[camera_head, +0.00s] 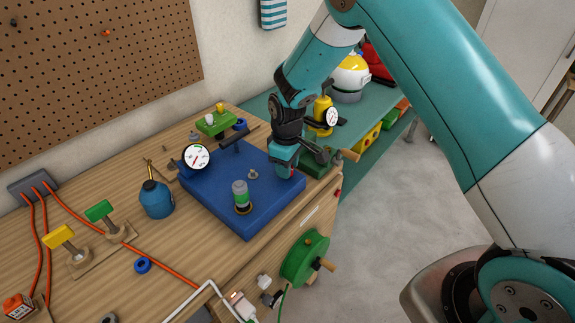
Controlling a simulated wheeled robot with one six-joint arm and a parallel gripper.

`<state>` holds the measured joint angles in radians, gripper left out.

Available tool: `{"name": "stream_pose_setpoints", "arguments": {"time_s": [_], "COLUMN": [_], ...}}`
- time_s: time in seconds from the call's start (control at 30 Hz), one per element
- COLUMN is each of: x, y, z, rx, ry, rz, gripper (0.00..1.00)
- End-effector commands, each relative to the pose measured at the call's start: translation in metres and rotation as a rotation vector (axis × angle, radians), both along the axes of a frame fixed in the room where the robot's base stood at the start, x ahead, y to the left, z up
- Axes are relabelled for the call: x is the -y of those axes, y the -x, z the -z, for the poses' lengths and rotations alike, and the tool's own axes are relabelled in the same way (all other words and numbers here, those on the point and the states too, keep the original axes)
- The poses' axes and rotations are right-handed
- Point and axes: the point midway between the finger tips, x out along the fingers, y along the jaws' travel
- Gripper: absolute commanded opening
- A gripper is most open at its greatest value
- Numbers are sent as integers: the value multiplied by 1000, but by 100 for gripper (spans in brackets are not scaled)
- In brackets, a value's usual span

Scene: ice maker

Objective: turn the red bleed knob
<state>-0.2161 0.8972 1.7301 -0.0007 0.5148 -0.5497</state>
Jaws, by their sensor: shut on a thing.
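My gripper (287,172) reaches down from the upper right to the right rear corner of a blue block (225,205) on the wooden bench. It is shut on the red bleed knob; only a small bit of red shows at the fingertips, and they hide the rest. I cannot tell how far the knob is turned. A round white gauge (196,157) stands at the block's left rear. A green and clear cylinder (240,193) stands upright on the block, with a small grey fitting (252,174) behind it.
A blue can (156,198) stands left of the block. Yellow (58,237) and green (99,210) levers and orange hoses occupy the left side. A green handwheel (304,257) projects from the bench front. A yellow bottle with a gauge (322,112) stands close behind my gripper. The floor at right is clear.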

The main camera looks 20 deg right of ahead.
Motion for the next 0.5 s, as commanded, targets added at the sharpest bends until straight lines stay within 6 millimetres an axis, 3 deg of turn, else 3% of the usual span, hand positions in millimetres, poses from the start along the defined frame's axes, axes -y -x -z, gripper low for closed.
{"name": "stream_pose_setpoints", "arguments": {"time_s": [0.07, 0.1, 0.2, 0.5], "x": [1, 1, 1, 0], "y": [-2, -2, -2, -1], "z": [-2, -2, -2, -2], "rx": [6, 6, 5, 3], "ry": [1, 1, 1, 0], "rz": [1, 1, 2, 1], "gripper": [12, 38, 60, 61]}}
